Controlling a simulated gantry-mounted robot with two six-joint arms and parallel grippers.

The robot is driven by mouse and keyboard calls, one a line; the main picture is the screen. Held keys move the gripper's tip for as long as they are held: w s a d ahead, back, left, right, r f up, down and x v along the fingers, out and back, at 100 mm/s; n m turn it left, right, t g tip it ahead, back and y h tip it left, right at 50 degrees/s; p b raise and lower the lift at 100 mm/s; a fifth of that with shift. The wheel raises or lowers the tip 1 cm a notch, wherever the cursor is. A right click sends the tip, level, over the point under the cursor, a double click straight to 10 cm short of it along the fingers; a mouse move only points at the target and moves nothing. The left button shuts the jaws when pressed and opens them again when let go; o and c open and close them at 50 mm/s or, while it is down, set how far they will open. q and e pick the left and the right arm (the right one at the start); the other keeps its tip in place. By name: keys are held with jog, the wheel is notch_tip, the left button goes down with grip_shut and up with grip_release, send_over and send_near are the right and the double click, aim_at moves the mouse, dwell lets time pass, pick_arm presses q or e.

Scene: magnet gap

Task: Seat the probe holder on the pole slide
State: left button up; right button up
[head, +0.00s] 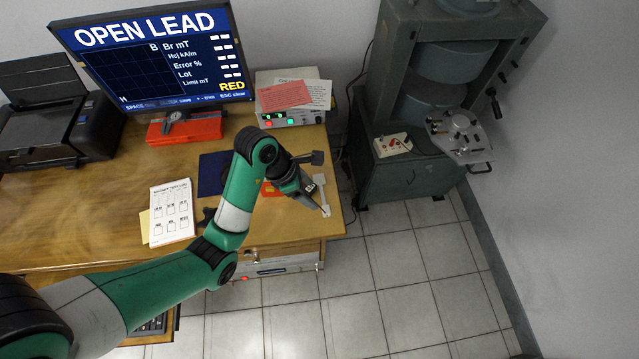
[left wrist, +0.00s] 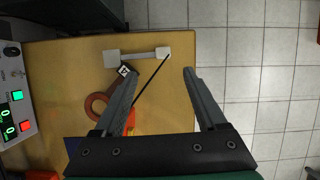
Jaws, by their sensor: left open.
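My left gripper (head: 316,203) is open above the right end of the wooden bench, and its spread fingers also show in the left wrist view (left wrist: 161,74). A pale grey bar with a block at each end, perhaps the probe holder (head: 322,190), lies at the bench's right edge. In the left wrist view this bar (left wrist: 138,54) lies just beyond the fingertips, apart from them. A thin dark line runs from its right block back between the fingers. The pole slide is perhaps the metal plate with knobs (head: 462,136) on the magnet frame. My right gripper is out of view.
A grey-green magnet frame (head: 400,60) stands right of the bench across a floor gap. A grey instrument box (head: 292,112) with cards, a monitor (head: 150,50), a red case (head: 185,129) and a printed sheet (head: 172,211) are on the bench. Tiled floor is clear at right.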

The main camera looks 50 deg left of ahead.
pick_arm(q)
jog(key=b, duration=0.5)
send_over(327, 209)
jog(key=s+a, duration=0.2)
notch_tip(327, 209, down, 6)
jog(key=shift+s+d+r, duration=0.1)
jog(key=shift+s, duration=0.05)
jog(key=shift+f, duration=0.35)
jog(key=b+x, duration=0.2)
jog(key=x, duration=0.1)
jog(key=b+x, duration=0.1)
jog(key=x, duration=0.1)
jog(key=shift+s+d, duration=0.1)
jog(key=shift+d, duration=0.2)
jog(key=shift+r, duration=0.1)
grip_shut()
